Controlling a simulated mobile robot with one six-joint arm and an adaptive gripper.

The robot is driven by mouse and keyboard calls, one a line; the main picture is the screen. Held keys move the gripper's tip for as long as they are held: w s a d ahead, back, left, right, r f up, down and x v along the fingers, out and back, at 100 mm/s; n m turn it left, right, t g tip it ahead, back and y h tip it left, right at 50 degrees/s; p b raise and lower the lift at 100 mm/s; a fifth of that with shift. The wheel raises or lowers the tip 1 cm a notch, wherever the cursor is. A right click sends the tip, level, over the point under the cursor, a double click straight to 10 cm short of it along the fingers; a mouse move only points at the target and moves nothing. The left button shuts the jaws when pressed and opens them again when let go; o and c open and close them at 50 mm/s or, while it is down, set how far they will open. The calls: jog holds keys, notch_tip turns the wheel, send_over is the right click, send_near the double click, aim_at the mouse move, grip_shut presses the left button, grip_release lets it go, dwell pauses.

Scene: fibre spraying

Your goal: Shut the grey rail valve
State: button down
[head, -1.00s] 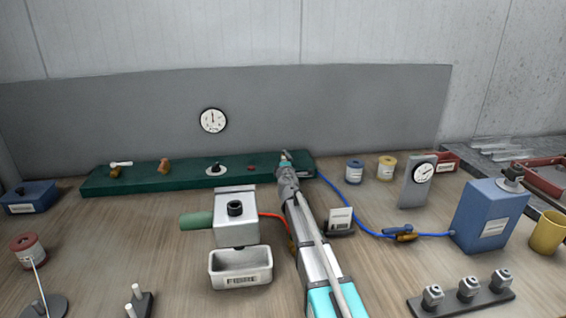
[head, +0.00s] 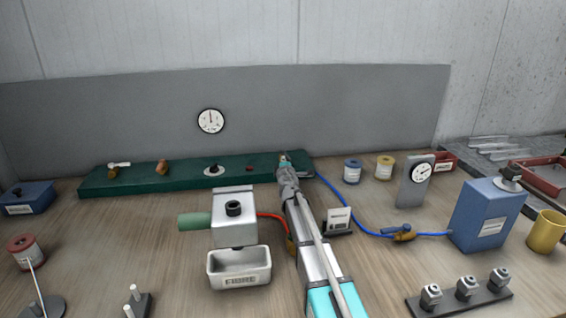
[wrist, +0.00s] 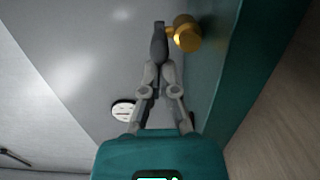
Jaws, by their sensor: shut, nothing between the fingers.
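The green rail (head: 130,180) lies along the back of the bench. At its right end my gripper (head: 284,160) reaches in and mostly hides the valve there. In the wrist view my gripper (wrist: 160,62) is shut, its fingers together with nothing seen between them. A brass valve body (wrist: 187,36) is just right of the fingertips. Its short stem meets a dark grey bar ahead of the fingers; I cannot tell where fingertips end and any grey handle begins, or whether they touch.
The rail also bears a white-handled valve (head: 119,165), an orange-brown valve (head: 162,167), a black knob (head: 213,169) and a red button (head: 249,168). A grey box (head: 233,219), a white tray (head: 240,270) and a card stand (head: 339,220) flank my arm. A blue hose (head: 350,215) runs right.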

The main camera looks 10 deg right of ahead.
jog(key=shift+d, duration=0.9)
jog(key=shift+w+d, duration=0.2)
jog(key=shift+d, duration=0.75)
jog(key=shift+w+d, duration=0.35)
jog(key=shift+d, duration=0.3)
jog(key=shift+w+d, duration=0.35)
jog(key=shift+d, duration=0.3)
jog(key=s, duration=0.8)
jog(key=s+a, duration=0.1)
jog(key=s, duration=0.3)
jog(key=shift+r, duration=0.2)
